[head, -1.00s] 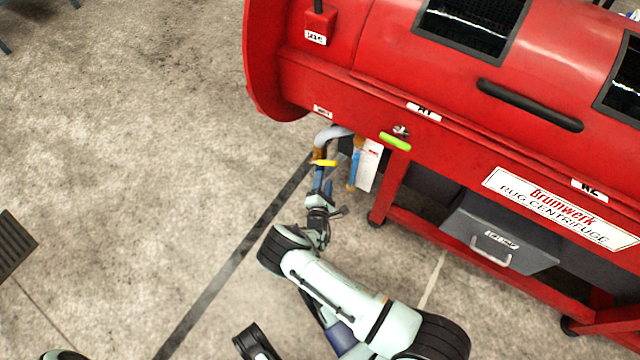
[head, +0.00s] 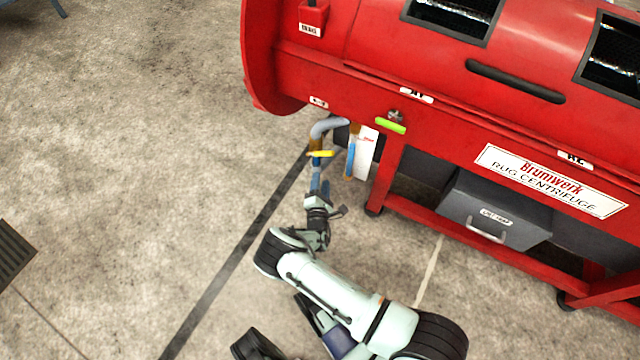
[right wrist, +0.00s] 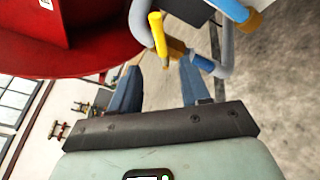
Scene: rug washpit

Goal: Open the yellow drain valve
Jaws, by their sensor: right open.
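The yellow drain valve handle (head: 321,153) sits on a grey bent pipe (head: 328,126) under the left end of the red machine. In the head view the handle lies crosswise to the pipe. In the right wrist view the yellow handle (right wrist: 158,35) is a bar just beyond the fingertips, with a blue pipe section beside it. My right gripper (head: 320,184) is open and empty just below the valve. Its two blue fingers (right wrist: 158,72) stand apart, and no contact with the handle shows. My left gripper is not in view.
The red centrifuge (head: 345,75) overhangs the valve. Close to its right are a blue handle (head: 351,160) and a white tag (head: 366,156). A lime-green handle (head: 391,126) is on the machine's front. A grey drawer (head: 495,215) is below.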

